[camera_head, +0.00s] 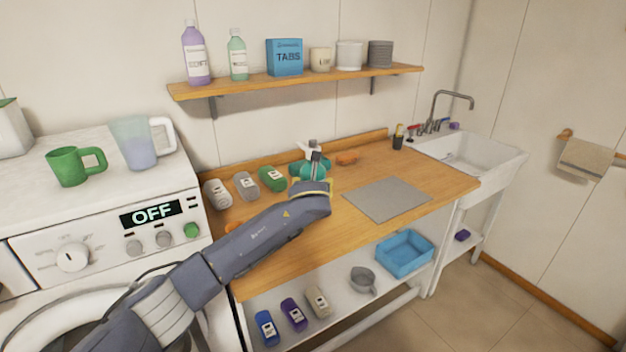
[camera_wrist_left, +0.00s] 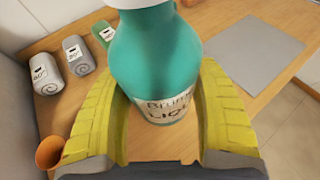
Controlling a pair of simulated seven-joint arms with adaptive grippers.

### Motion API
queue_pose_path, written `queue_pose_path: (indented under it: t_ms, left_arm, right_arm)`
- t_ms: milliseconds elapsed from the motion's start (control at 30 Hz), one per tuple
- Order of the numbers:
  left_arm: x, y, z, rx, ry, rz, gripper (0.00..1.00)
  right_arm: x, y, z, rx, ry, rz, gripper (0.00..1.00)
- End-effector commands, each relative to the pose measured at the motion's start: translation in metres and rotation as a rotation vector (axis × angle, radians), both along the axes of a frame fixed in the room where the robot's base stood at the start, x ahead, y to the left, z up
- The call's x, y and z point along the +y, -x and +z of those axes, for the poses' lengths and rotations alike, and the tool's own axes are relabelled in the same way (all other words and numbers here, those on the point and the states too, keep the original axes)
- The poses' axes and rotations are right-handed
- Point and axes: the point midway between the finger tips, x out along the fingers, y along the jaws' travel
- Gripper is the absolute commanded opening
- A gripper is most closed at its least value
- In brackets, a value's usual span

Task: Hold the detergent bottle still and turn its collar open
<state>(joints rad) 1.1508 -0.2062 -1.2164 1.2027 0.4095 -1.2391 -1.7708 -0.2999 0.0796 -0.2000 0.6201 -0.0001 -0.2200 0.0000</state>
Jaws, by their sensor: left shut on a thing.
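The teal detergent bottle (camera_head: 303,169) stands upright on the wooden worktop (camera_head: 350,238), toward its back edge. In the left wrist view the bottle (camera_wrist_left: 155,60) has a label facing my gripper, and its white top (camera_wrist_left: 130,4) is cut off by the frame's upper edge. My left gripper (camera_wrist_left: 160,125) is shut on the bottle, with a yellow finger on each side of its body. In the head view my left wrist hides the bottle's lower part. A pale and grey top piece (camera_head: 314,152) shows above it; its collar is too small to read. My right gripper is not in view.
A shelf (camera_head: 300,82) with bottles and boxes hangs above. The worktop's front right is clear.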

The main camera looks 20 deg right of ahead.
Motion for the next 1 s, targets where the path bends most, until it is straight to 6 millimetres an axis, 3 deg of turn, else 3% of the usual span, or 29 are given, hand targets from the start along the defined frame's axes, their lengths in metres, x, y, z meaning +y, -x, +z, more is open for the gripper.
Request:
queue_pose_path:
  t_ms: [1000]
  left_arm:
    - [0.0,0.0,-0.078,-0.001,0.001,0.001,0.17]
  right_arm:
    - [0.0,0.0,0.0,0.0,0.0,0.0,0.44]
